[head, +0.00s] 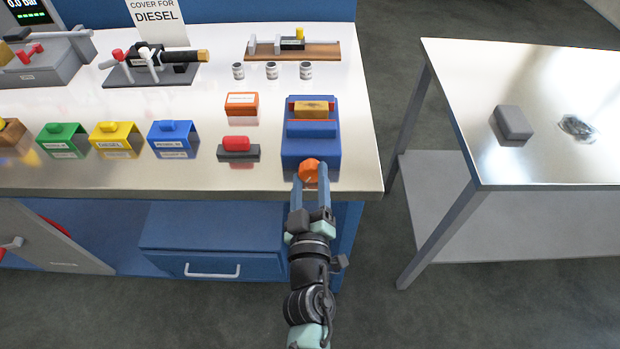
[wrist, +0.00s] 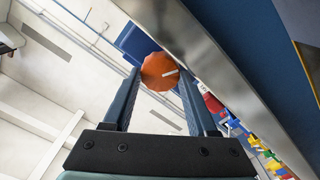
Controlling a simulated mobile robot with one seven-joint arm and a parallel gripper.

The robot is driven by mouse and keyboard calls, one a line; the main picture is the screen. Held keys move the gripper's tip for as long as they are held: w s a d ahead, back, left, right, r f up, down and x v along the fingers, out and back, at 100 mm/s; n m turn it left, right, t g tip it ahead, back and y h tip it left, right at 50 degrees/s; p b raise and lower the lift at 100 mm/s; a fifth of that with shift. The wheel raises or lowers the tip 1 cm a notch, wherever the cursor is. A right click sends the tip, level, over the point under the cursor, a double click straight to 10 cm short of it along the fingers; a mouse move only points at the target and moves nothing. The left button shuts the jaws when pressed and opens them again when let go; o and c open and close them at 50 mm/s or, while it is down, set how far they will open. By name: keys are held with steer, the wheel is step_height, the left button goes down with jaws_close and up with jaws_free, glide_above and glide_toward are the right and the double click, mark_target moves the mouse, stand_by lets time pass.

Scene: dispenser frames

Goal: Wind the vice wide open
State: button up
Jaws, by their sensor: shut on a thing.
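The blue vice (head: 312,152) stands at the right front of the steel bench, with a yellow-brown block (head: 311,108) between its jaws. Its orange knob (head: 308,168) faces the front edge. In the wrist view the knob (wrist: 160,72) is a round, faceted disc with a white mark pointing right, and part of the blue vice (wrist: 132,44) shows behind it. My gripper (head: 310,182) reaches in from the front and is shut on the knob, one blue finger on each side. The wrist view shows my gripper (wrist: 160,85) with the knob between its fingertips.
Left of the vice are an orange block (head: 241,104), a red-handled black block (head: 238,150) and blue (head: 174,140), yellow (head: 115,138) and green (head: 63,140) covers. Small jars (head: 271,71) stand behind. A side table (head: 560,160) stands right, across a gap.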

stand_by(0.3)
steer(key=o, duration=1.4)
steer(key=shift+a, duration=0.1)
